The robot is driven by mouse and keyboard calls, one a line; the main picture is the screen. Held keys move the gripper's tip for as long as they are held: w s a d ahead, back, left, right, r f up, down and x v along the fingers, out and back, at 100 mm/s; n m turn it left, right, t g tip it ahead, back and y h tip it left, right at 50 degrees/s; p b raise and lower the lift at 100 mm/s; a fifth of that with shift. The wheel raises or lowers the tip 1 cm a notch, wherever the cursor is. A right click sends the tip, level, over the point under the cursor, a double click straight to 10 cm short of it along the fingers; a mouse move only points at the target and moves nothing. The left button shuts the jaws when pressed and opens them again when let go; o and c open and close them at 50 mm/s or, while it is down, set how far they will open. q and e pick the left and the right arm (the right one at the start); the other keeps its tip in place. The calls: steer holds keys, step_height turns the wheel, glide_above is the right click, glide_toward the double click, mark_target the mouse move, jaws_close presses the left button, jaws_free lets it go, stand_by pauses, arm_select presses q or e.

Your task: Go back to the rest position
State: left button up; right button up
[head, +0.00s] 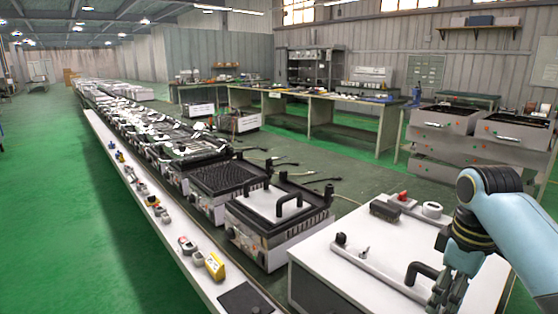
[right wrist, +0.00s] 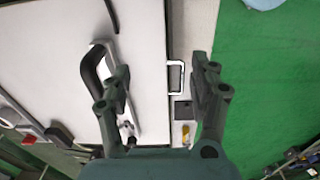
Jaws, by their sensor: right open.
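My right gripper (head: 447,292) reaches in from the right, above the near white worktop (head: 335,245). The right wrist view shows its fingers (right wrist: 160,95) spread apart with nothing held between them. A black curved handle (head: 422,270) is just left of the gripper in the head view. In the wrist view this handle (right wrist: 94,70) lies beside the left finger, which partly covers it; whether they touch is unclear. My left gripper does not show. A heating unit with a white lid (head: 262,201) and black handle stands left of the worktop.
More heating units (head: 222,178) stretch away in a row beside a long narrow white ledge (head: 165,222) with small parts. A yellow device (head: 215,266) sits on that ledge. A dark block (head: 384,211) and a white ring (head: 432,210) are on the worktop. Green floor (head: 60,200) is open at left.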

steer(key=s+a+f+m+t, duration=0.1)
steer(key=s+f+m, duration=0.1)
steer(key=s, duration=0.4)
steer(key=s+a+f+m+t, duration=0.1)
steer(key=s+m, duration=0.1)
steer(key=s, duration=0.5)
steer(key=s+a+r+m+t+h, duration=0.1)
steer(key=s+r, duration=0.2)
steer(key=s, duration=0.3)
steer(key=s+r+m, duration=0.2)
steer(key=s+r, duration=0.1)
steer(key=s, duration=0.2)
step_height(320, 180, down, 33)
steer(key=s+d+b, duration=0.1)
steer(key=d+b, duration=0.1)
steer(key=b, duration=0.6)
arm_select(q)
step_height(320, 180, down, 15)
steer(key=b, duration=0.6)
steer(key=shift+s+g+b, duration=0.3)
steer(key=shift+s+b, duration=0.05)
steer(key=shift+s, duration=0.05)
arm_select(e)
steer(key=s+f+g, duration=0.1)
steer(key=s+f, duration=0.8)
steer(key=f, duration=0.3)
steer(key=s+d+f+g, duration=0.1)
steer(key=s+f, duration=0.9)
steer(key=f, duration=0.3)
steer(key=shift+s+d, duration=0.2)
